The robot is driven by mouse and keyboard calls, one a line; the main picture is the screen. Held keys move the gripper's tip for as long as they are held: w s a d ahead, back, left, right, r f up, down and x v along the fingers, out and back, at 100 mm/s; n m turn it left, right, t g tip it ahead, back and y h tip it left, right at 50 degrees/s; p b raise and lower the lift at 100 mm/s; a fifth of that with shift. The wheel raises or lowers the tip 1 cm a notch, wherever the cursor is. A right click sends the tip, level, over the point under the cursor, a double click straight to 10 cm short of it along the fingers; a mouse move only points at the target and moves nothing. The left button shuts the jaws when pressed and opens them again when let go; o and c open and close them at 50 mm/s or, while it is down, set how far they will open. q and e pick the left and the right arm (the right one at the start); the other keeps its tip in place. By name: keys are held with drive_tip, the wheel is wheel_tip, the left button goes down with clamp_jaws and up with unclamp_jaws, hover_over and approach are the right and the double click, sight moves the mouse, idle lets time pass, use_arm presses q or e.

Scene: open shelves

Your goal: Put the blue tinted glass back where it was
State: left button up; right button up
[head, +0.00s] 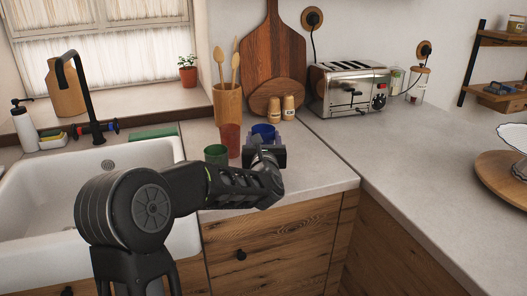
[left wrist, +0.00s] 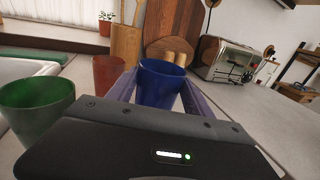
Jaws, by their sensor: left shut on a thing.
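The blue tinted glass (head: 264,131) is upright at the counter's corner area, partly hidden behind my left gripper in the head view. In the left wrist view the blue glass (left wrist: 161,84) stands between the two fingers. My left gripper (head: 266,146) is shut on it. I cannot tell whether its base touches the counter. A green tinted glass (head: 216,154) stands further left, nearer the sink. My right gripper is not in view.
A wooden utensil holder (head: 228,104) stands behind the red glass. Two small wooden shakers (head: 288,108) and cutting boards (head: 272,55) are behind the blue glass. A toaster (head: 350,88) is at the back right. The sink (head: 60,200) is at left. The counter (head: 310,165) to the right is clear.

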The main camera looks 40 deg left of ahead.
use_arm(q)
drive_tip(key=shift+f, duration=1.8)
drive_tip(key=o, duration=1.6)
drive_tip(key=shift+f, duration=0.1)
drive_tip(key=shift+s+d, duration=0.1)
drive_tip(key=b+v, duration=0.2)
drive_tip(key=v, duration=1)
